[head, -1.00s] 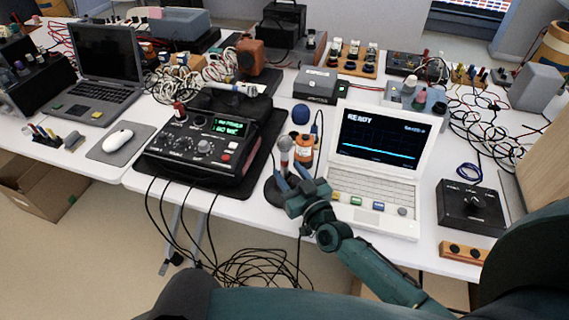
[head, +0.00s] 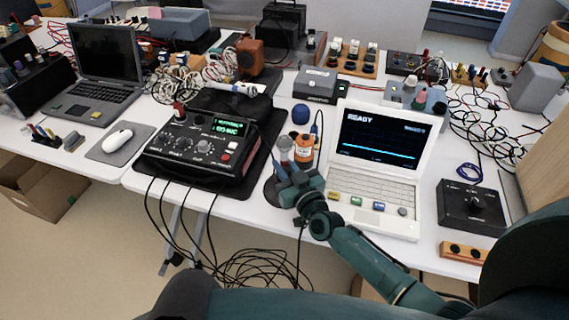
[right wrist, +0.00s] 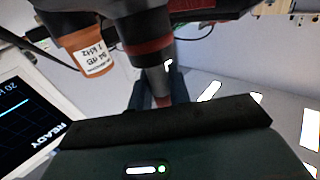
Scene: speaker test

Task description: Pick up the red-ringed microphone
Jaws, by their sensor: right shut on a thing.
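The red-ringed microphone (head: 285,145) stands upright in the head view, left of the white laptop-like device, above a dark round base (head: 272,194). In the right wrist view its dark head with the red ring (right wrist: 149,48) and narrower grey body show close up. My right gripper (head: 286,173) is shut on the microphone's body below the head; its fingers (right wrist: 161,98) lie on either side of it in the wrist view. Whether the microphone is clear of its base I cannot tell. My left gripper is not in view.
An orange bottle-like calibrator (head: 303,152) stands just right of the microphone. The white device (head: 375,185) with its lit screen is close on the right. A black mixer (head: 203,148) is on the left, with cables hanging off the table front. Another microphone (head: 232,88) lies behind.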

